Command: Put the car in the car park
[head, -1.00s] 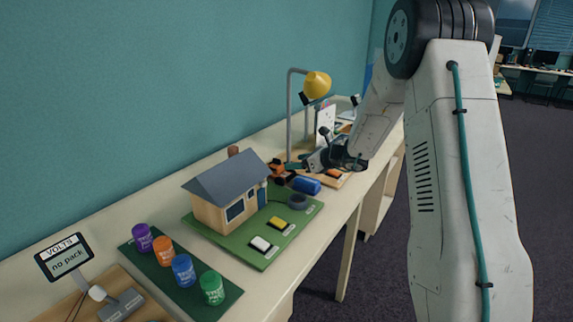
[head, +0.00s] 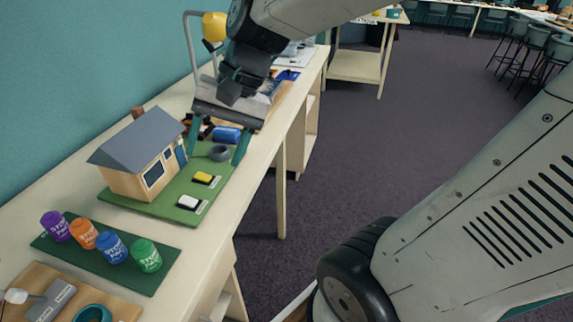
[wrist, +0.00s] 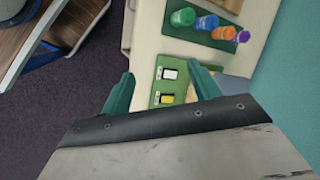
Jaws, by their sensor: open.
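My gripper (head: 215,157) is open, with its two teal fingers pointing down over the far end of the green house board (head: 150,207). In the wrist view my gripper (wrist: 160,72) has nothing between its fingertips. A small orange-brown and dark object (head: 203,130) shows behind the fingers; it may be the car, but it is partly hidden. I cannot pick out a marked car park.
A model house (head: 140,155) stands on the board, with a yellow block (head: 203,178) and a white block (head: 188,202). Several coloured cans stand on a dark green mat (head: 150,282). A yellow lamp (head: 214,27) is behind.

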